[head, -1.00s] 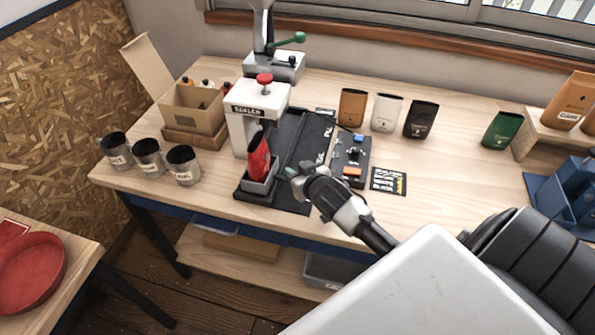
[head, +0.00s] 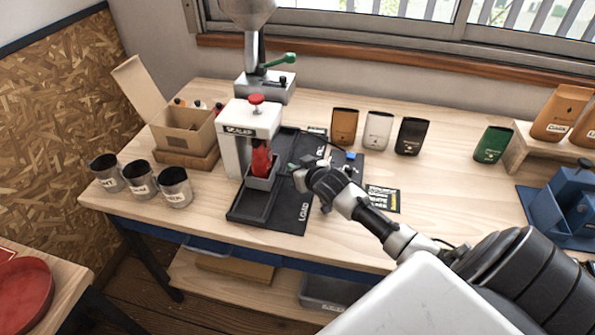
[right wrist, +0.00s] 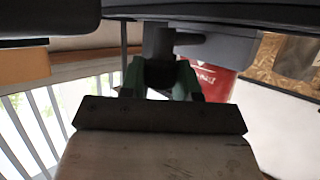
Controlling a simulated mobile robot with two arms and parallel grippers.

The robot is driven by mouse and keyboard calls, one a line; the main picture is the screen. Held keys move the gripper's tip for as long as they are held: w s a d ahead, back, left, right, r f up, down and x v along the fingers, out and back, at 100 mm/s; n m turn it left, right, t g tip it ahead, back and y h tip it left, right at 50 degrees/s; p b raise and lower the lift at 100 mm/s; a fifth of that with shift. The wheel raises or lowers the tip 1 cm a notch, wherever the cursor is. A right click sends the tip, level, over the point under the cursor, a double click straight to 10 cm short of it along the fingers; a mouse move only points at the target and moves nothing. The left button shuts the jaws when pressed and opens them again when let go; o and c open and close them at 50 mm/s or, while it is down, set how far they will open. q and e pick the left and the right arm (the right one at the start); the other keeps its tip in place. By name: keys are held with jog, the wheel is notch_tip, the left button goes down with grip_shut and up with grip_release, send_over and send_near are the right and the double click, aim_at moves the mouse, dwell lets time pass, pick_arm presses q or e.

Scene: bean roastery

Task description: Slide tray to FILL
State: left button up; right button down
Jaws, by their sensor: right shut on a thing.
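The small grey tray (head: 260,184) sits in the channel of a black base plate (head: 292,217) marked LOAD at its front. A red pouch (head: 261,158) stands in it, under or close to the front of the white sealer (head: 236,148). My right gripper (head: 297,170) is at the tray's right side. In the right wrist view its green fingers (right wrist: 161,82) are shut on a dark grey part, seemingly the tray's handle; the red pouch (right wrist: 212,78) shows beside it. The FILL mark is not readable. My left gripper is not in view.
A metal machine with a green-knobbed lever (head: 281,60) stands behind the sealer. Several pouches line the back, including an orange one (head: 344,126). Labelled cups (head: 174,187) and an open carton (head: 184,132) stand at the left. A black card (head: 384,199) lies right of my gripper.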

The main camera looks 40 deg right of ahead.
jog(key=c, duration=0.8)
grip_release()
jog(key=v, duration=1)
jog(key=shift+s+b, duration=0.35)
jog(key=shift+b, duration=0.1)
jog(key=shift+r, duration=0.1)
